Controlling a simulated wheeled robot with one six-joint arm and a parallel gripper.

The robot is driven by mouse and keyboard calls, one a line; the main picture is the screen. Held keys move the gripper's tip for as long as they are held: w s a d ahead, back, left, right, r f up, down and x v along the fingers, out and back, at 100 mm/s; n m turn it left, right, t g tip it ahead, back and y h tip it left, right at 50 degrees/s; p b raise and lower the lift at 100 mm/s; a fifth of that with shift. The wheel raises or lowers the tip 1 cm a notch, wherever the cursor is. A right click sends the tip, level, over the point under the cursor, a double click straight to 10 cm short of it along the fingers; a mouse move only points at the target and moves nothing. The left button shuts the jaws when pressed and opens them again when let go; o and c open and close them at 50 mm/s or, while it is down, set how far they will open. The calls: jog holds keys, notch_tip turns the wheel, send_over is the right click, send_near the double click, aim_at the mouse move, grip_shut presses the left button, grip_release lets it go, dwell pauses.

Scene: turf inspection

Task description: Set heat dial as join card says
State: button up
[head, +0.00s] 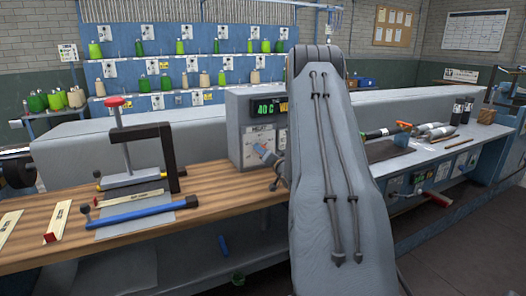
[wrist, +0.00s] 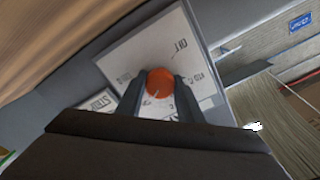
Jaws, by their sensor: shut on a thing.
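A round orange-red dial (wrist: 160,80) sits on a white face plate (wrist: 190,42) with printed marks around it, too small and tilted to read surely. My gripper (wrist: 159,88) is shut on the dial, with one dark finger on each side of it. A pale pointer line shows on the dial's lower part. In the head view a grey control box (head: 240,108) stands at the back of the bench, with a green display (head: 268,107) reading 40 C; its further text is partly hidden. My arm hides the box's right side. I cannot tell which card is the join card.
A clamp press (head: 165,155) with a red knob stands on the wooden bench (head: 235,183), left of the box. A blue bar (head: 135,213) lies in front of it. Bottles and tools (head: 435,130) stand on the right bench. Green and beige spools (head: 140,48) fill the back rack.

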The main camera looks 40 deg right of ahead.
jog(key=shift+w+r, duration=0.1)
jog(key=shift+r, duration=0.3)
jog(key=o, duration=1.1)
jog(key=shift+c, duration=0.2)
jog(key=shift+f, duration=0.15)
jog(key=shift+s+f, duration=0.1)
jog(key=shift+s, duration=0.1)
jog(key=b+v, duration=0.1)
jog(key=v, duration=0.6)
jog(key=shift+s+a, duration=0.15)
jog(key=shift+s, duration=0.1)
